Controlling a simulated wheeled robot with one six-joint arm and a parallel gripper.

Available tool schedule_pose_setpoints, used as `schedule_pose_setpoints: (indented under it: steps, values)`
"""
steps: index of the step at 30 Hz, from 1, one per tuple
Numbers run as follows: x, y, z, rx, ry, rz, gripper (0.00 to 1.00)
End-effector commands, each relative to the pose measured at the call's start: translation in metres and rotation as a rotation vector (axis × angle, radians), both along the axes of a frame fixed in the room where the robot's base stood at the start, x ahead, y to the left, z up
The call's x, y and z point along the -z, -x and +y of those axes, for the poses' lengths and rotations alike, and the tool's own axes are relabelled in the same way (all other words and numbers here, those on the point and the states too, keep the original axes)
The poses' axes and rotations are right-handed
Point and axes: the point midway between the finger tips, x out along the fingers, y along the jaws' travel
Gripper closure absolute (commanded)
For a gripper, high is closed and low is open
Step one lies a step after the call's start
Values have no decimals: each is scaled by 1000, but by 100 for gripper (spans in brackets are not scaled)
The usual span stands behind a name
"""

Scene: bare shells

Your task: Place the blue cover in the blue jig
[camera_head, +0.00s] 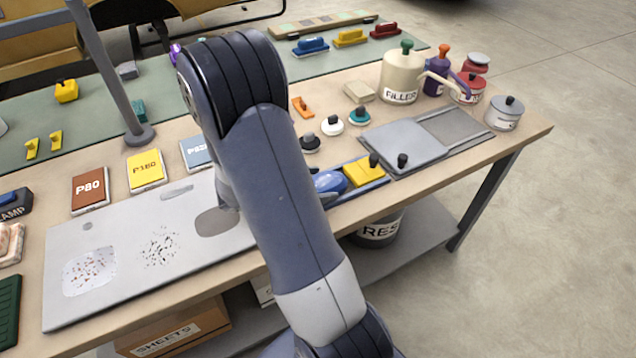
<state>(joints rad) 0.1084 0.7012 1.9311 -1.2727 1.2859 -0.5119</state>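A rounded glossy blue piece (329,182) shows just right of my arm, partly hidden behind it; I cannot tell if it is the cover. It lies beside a yellow block with a dark knob (362,172). A blue strip or tray edge (363,191) runs below both, possibly the jig, with its left end hidden by my arm.
A grey panel (70,312) lies at the front left, with P80 (90,190) and P180 (146,171) packs behind it. An upright pole (108,75) stands at left. A grey lidded plate (404,145), FILLER pot (399,78) and cans stand at right.

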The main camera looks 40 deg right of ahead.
Motion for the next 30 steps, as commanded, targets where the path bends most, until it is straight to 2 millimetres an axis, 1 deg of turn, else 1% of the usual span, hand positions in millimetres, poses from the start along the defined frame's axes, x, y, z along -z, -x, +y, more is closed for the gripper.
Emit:
schedule_pose_setpoints:
  steps: [1, 11, 14, 17, 19, 27, 30]
  values:
    - [1, 4, 0, 8, -2, 7, 17]
    - [0, 6, 0, 12, -2, 12, 17]
    - [-6, 6, 0, 12, -2, 12, 17]
    - [-17, 5, 2, 10, 0, 10, 17]
    - [-17, 0, 16, 4, 0, 5, 17]
    - [-40, -14, 68, 2, -1, 3, 17]
    - [-47, -18, 84, 3, -1, 4, 17]
